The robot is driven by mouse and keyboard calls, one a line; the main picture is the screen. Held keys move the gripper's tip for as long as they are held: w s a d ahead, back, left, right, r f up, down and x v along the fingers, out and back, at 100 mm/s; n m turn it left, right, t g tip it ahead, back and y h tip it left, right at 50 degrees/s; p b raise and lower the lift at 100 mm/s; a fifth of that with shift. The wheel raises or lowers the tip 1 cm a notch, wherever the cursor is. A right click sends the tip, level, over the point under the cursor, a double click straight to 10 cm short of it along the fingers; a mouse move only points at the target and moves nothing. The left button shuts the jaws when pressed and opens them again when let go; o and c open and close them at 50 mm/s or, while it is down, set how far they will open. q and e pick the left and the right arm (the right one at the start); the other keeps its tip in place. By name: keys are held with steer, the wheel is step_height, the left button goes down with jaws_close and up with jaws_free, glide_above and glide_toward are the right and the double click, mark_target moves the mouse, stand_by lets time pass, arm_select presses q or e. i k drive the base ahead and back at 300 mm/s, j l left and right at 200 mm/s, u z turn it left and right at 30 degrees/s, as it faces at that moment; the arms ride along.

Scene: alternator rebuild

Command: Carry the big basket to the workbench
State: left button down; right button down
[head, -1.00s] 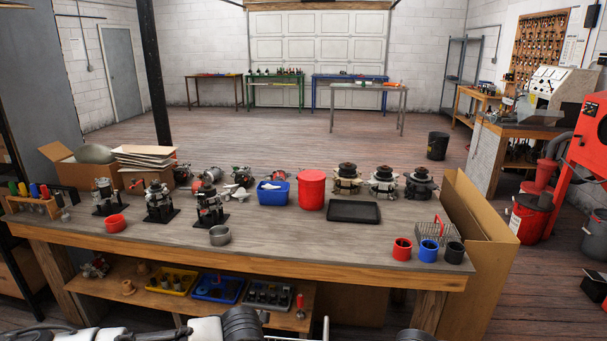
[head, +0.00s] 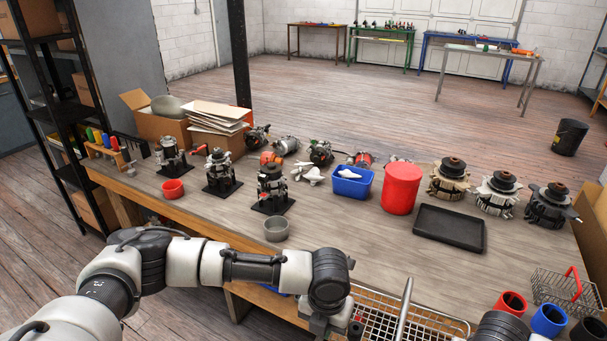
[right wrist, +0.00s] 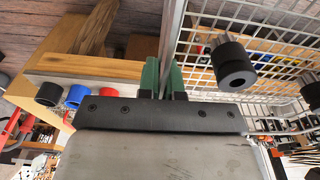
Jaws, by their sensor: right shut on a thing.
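The big basket (head: 440,322) is a silver wire basket at the bottom edge of the head view, in front of the workbench (head: 340,262) and only partly in frame. In the right wrist view its wire mesh (right wrist: 262,18) fills the right side, with black ring-shaped parts (right wrist: 235,66) against it. My right gripper (right wrist: 163,76) has its green fingertips shut on a thin grey bar of the basket. My left arm reaches across to the basket's left side. The left gripper (head: 322,325) is cut by the frame edge and its fingers are hidden.
On the bench's right stand red (head: 510,303), blue (head: 549,320) and black cups and a small wire basket with a red handle (head: 574,282). A black tray (head: 450,229), a red canister (head: 401,188) and alternators stand farther back.

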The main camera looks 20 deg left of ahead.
mark_target(415, 264)
steer(key=i+j+z, duration=0.1)
steer(key=i, duration=1.25)
